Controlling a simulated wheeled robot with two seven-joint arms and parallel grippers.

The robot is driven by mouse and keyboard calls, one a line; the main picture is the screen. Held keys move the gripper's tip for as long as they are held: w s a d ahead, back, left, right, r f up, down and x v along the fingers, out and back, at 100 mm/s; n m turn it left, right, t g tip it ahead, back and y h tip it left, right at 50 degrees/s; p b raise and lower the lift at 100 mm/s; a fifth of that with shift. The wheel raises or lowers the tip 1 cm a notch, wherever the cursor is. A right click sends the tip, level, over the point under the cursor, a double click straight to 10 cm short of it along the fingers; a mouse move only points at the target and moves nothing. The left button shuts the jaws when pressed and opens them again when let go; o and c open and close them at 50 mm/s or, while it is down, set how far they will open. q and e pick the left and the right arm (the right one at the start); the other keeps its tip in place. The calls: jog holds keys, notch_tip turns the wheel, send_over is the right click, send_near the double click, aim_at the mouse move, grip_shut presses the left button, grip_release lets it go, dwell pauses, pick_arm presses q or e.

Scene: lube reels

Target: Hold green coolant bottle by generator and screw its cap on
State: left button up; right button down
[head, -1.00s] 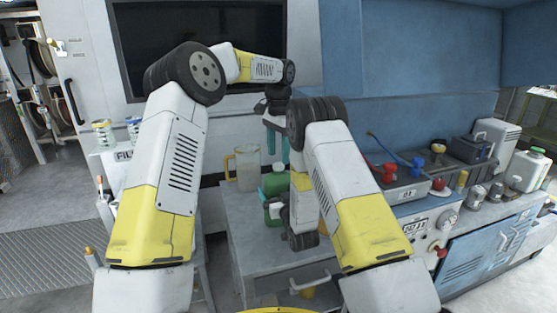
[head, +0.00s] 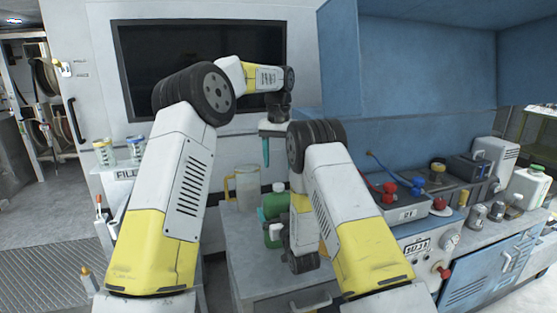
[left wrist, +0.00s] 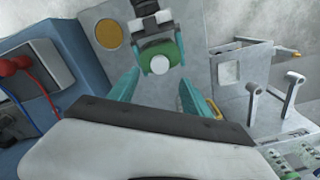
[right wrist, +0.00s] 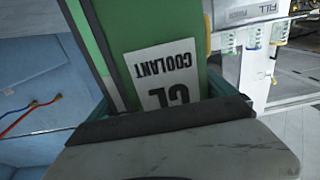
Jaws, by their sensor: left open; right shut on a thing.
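The green coolant bottle (head: 273,204) stands upright on or just above the grey bench, partly hidden by my right arm. My right gripper (right wrist: 180,100) is shut on its body, with the COOLANT label (right wrist: 165,65) between the fingers. My left gripper (head: 266,150) is above the bottle, open, its teal fingers pointing down. In the left wrist view, the bottle's top (left wrist: 160,50) lies just beyond and between the open fingers. A round white piece (left wrist: 162,65) shows there; I cannot tell whether it is the cap or the mouth. I cannot make out a separate cap.
A clear pitcher with a yellow handle (head: 245,188) stands left of the bottle, close to it. The blue counter at right holds red and blue fittings (head: 390,187), cans (head: 478,212) and a white jug (head: 528,187). A blue cabinet overhangs the right side.

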aim_at(278, 185)
pick_arm(q)
jog(key=shift+r+n, duration=0.25)
jog(key=shift+n, duration=0.45)
jog(key=shift+f, duration=4)
grip_shut()
jog(key=shift+o, duration=0.3)
grip_release()
